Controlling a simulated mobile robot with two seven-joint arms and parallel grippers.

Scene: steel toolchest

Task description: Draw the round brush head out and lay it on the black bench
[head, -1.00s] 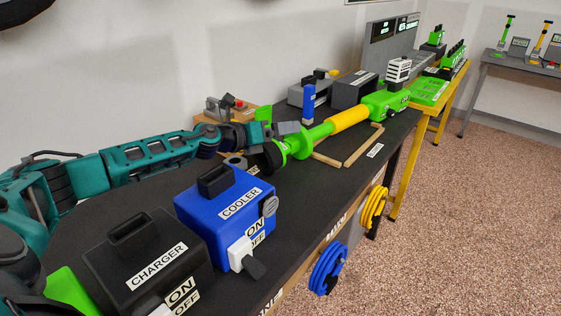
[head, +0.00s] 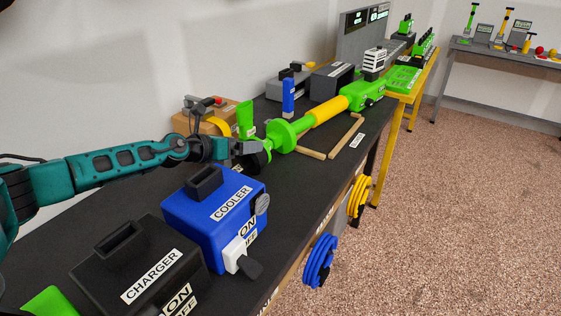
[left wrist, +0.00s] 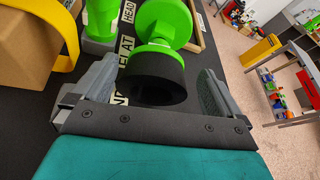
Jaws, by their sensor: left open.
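The round brush head is a short black cylinder (left wrist: 154,78) on the near end of a long green tool (head: 283,136) with a yellow sleeve (head: 328,111). The tool lies along the black bench (head: 130,198). The brush head also shows in the head view (head: 259,157), partly behind my gripper. My left gripper (head: 245,148) is open. In the left wrist view its two grey fingers (left wrist: 152,88) stand either side of the black cylinder, with a visible gap on each side. My right gripper is not in view.
A blue cooler (head: 212,206) and a black charger box (head: 140,268) stand on the near bench. A green upright piece (head: 246,119) and a tan box (head: 205,118) are behind the gripper. Wooden strips (head: 345,138) lie beside the tool.

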